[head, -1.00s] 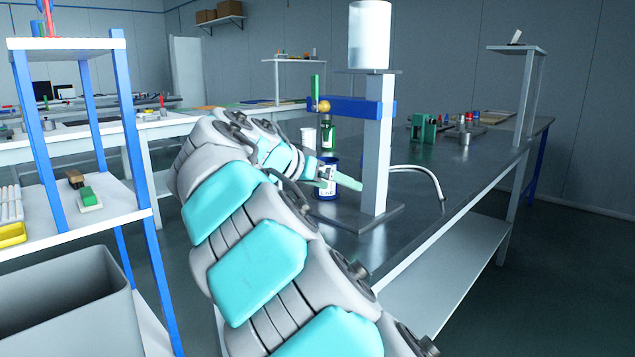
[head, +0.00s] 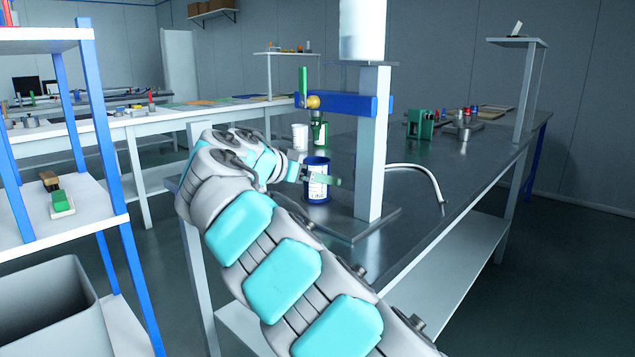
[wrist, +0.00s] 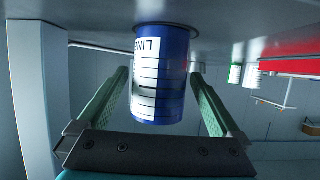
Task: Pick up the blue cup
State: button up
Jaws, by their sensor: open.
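The blue cup (head: 317,192) stands upright on the dark metal bench, beneath the blue arm of a stand. It has a white label with dark lines and lettering. In the wrist view, the picture is upside down and the cup (wrist: 176,80) hangs from the top, label facing left. My gripper (head: 322,178) is open at the cup's height in the head view. In the wrist view its two green fingers (wrist: 160,78) lie one on each side of the cup, with narrow gaps showing. One finger crosses in front of the cup in the head view.
The stand's grey post (head: 371,145) and base plate (head: 355,222) are close to the right of the cup. A white cup (head: 300,137) and a green container (head: 320,134) stand behind. A curved white tube (head: 425,175) lies further right. A blue-posted shelf (head: 100,130) is at left.

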jog(key=x, duration=0.3)
jog(key=shift+w+d+f, duration=0.15)
jog(key=shift+w+d, duration=0.05)
jog(key=shift+c, duration=0.4)
grip_shut()
jog(key=shift+r, duration=0.25)
